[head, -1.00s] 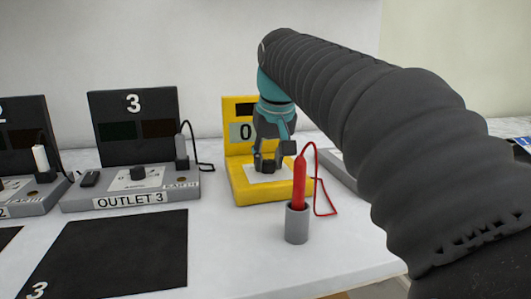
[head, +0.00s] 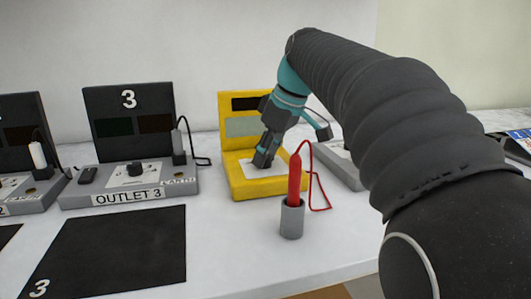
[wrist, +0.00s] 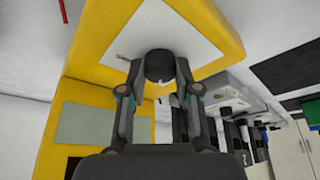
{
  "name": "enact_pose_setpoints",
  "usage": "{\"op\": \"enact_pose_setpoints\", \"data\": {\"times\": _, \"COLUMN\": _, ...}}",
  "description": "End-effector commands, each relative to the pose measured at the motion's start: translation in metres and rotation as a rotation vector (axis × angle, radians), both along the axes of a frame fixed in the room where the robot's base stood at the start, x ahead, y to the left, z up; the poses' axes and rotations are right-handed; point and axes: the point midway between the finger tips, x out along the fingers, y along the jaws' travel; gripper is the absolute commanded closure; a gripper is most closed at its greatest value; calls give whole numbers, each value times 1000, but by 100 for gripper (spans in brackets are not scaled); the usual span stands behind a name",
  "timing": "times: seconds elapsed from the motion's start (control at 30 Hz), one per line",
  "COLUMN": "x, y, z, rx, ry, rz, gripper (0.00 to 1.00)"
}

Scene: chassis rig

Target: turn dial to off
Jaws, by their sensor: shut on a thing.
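The yellow meter (head: 268,188) stands on the table with a white panel on its base and an upright back. Its display (head: 242,127) looks blank. My gripper (head: 264,160) is over the white panel, tilted and turned. In the wrist view my gripper (wrist: 160,75) has one finger on each side of the black dial (wrist: 159,64) and is shut on it. A small white mark shows on the dial's near edge. The gripper hides the dial in the head view.
A red probe (head: 294,180) stands in a grey holder (head: 291,220) right in front of the meter, its red lead looping to the right. The outlet 3 unit (head: 130,190) is to the left. A black mat (head: 120,245) lies in front of it.

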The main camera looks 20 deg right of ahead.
Motion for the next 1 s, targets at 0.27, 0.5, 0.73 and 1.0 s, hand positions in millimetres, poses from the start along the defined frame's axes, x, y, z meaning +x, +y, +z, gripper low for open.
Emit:
{"op": "enact_pose_setpoints", "data": {"times": 0.27, "x": 0, "y": 0, "z": -1, "rx": -1, "ry": 2, "rz": 38, "gripper": 100}}
{"op": "enact_pose_setpoints", "data": {"times": 0.5, "x": 0, "y": 0, "z": -1, "rx": -1, "ry": 2, "rz": 39, "gripper": 100}}
{"op": "enact_pose_setpoints", "data": {"times": 0.73, "x": 0, "y": 0, "z": -1, "rx": 0, "ry": 2, "rz": 38, "gripper": 43}}
{"op": "enact_pose_setpoints", "data": {"times": 1.0, "x": 0, "y": 0, "z": 0, "rx": 0, "ry": 1, "rz": 38, "gripper": 43}}
